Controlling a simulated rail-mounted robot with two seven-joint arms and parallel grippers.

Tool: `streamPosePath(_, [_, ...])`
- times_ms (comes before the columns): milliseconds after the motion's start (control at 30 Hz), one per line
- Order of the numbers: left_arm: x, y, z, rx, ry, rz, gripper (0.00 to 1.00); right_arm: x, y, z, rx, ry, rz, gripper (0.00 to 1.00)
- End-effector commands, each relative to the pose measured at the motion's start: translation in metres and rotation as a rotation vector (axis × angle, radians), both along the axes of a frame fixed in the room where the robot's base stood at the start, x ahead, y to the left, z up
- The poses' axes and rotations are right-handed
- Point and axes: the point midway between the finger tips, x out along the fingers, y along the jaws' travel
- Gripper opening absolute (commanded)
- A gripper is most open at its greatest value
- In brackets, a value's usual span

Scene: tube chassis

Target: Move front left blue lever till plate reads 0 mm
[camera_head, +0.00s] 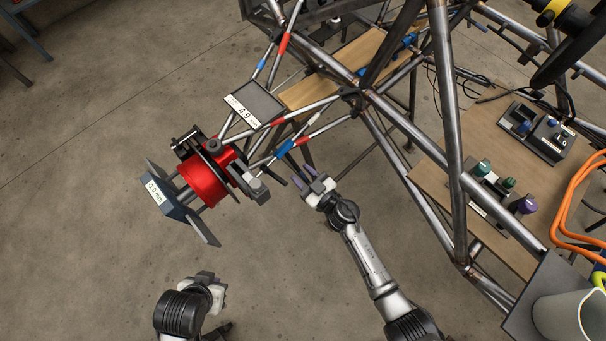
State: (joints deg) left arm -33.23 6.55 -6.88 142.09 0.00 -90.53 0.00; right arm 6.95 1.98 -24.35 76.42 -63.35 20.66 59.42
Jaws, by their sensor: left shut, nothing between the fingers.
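I cannot tell for sure which part is the front left blue lever. My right gripper (307,181) has its two fingers apart, empty, just below and right of that blue band, not visibly touching it. My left gripper (207,279) is shut and empty at the bottom left, well away from the tubes.
A red cylinder assembly (205,180) hangs at the left, with a grey-blue block (165,197) labelled about 1.0 mm. Steel chassis tubes (455,130) cross the right. A wooden table (440,185) holds knobs and devices.

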Motion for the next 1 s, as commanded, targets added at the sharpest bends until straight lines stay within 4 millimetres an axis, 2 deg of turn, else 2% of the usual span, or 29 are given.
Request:
streamPosePath(167, [-0.0001, -0.0008, 0.0001, -0.002, 0.000, 0.001, 0.00, 0.0000, 0.0000, 0.0001, 0.000, 0.000, 0.000, 0.40])
streamPosePath(600, [-0.0003, 0.0020, -0.0001, 0.007, 0.000, -0.004, 0.00, -0.0001, -0.0001, 0.0000, 0.000, 0.000, 0.000, 0.00])
streamPosePath(1000, [-0.0003, 0.0032, 0.0023, 0.011, 0.000, -0.007, 0.00, -0.0005, -0.0011, 0.0013, -0.002, 0.002, -0.001, 0.00])
